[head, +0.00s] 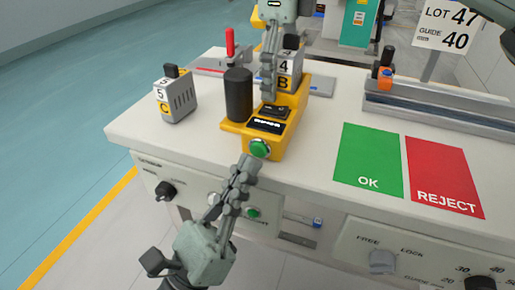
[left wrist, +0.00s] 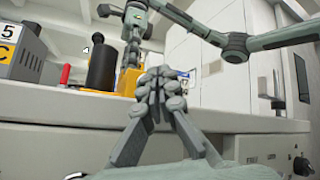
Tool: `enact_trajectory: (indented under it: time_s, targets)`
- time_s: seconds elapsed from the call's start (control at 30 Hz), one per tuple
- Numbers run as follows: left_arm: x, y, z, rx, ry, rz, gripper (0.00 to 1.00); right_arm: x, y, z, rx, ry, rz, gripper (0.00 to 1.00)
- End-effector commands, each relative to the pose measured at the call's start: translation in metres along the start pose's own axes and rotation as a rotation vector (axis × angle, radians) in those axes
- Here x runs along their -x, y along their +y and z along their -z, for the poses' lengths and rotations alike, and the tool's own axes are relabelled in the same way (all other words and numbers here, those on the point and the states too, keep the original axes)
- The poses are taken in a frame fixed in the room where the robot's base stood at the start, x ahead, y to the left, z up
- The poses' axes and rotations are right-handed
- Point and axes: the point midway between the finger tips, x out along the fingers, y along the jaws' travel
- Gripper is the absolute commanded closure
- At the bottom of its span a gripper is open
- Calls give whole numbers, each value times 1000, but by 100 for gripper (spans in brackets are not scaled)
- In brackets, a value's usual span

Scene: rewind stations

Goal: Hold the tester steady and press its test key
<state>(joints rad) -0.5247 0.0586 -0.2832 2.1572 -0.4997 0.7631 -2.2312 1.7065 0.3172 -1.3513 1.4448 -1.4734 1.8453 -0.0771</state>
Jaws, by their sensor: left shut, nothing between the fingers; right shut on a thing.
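The tester (head: 285,138) is a yellow unit on the white bench, with a black upright cylinder (head: 238,95), a dark switch and a small display. Its green round test key (head: 260,148) is on the front face. A grey block marked 4 and B (head: 287,72) sits in its rear part. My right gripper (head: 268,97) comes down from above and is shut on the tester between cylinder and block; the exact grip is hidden. My left gripper (head: 249,162) is shut and empty, its tips just below and in front of the key. Contact cannot be told. It also shows in the left wrist view (left wrist: 160,78).
A grey block marked 5 and C (head: 176,98) stands on the left. A red-handled clamp (head: 230,45) is behind. Green OK (head: 368,158) and red REJECT (head: 443,175) areas lie right, before a metal rail (head: 440,108). Knobs line the bench front.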

Motion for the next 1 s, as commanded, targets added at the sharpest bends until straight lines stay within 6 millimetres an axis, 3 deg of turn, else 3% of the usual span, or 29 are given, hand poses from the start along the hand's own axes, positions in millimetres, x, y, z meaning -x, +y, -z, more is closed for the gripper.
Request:
enact_trajectory:
  time_s: [1.0]
  targets:
    - [-9, 6, 6, -1, 0, 0, 100, 0, 0, 0, -1, 0, 0, 63]
